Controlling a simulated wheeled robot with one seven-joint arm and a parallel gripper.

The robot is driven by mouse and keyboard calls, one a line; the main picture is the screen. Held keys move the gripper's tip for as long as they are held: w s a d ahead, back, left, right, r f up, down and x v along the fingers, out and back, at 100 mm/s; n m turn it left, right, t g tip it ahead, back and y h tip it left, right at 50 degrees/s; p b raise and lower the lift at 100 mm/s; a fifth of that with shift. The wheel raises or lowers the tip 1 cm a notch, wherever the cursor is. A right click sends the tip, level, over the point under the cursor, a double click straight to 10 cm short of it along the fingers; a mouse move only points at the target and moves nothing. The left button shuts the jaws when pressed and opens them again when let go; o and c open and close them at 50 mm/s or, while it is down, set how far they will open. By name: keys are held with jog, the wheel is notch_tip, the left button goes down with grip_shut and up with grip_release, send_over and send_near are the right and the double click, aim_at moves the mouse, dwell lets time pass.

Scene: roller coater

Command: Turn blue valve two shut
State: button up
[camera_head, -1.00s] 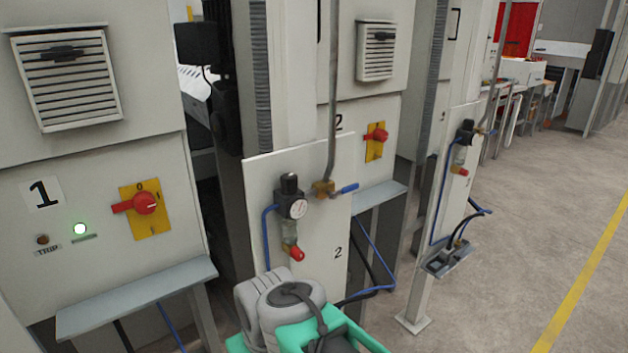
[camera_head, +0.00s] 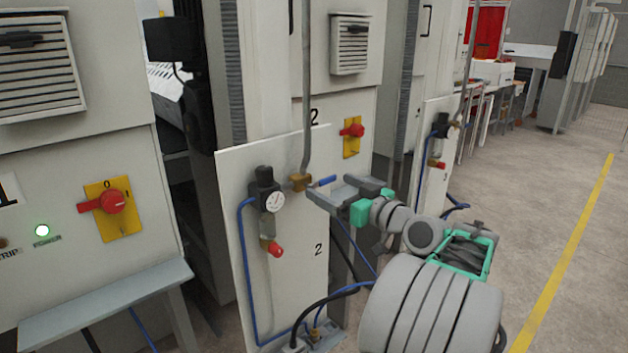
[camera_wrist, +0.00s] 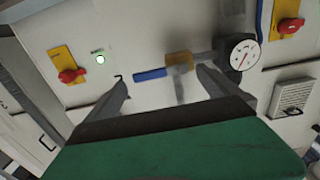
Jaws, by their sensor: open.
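The blue valve handle (camera_head: 325,181) sticks out sideways to the right from a brass valve body (camera_head: 300,183), across the vertical grey pipe, on the panel marked 2 (camera_head: 318,249). My gripper (camera_head: 331,188) is open and empty just in front of the handle, its fingers pointing at the panel. In the wrist view the handle (camera_wrist: 150,74) and brass body (camera_wrist: 178,59) show just beyond and between the open fingertips (camera_wrist: 162,78). I see no clear contact; the exact gap is hard to tell.
A black regulator with a round gauge (camera_head: 274,202) and a red-tipped drain (camera_head: 276,250) sits left of the valve. A red rotary switch (camera_head: 353,130) is above right. A metal shelf (camera_head: 110,305) juts out at lower left. Open floor (camera_head: 545,240) lies right.

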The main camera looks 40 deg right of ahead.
aim_at(321, 182)
jog(key=w+p, duration=0.1)
jog(key=w, duration=0.6)
jog(key=shift+w+a+p, duration=0.15)
jog(key=shift+w+p, duration=0.1)
jog(key=shift+p, duration=0.15)
jog(key=shift+c, duration=0.3)
jog(key=c, duration=1.8)
jog(key=shift+c, duration=0.3)
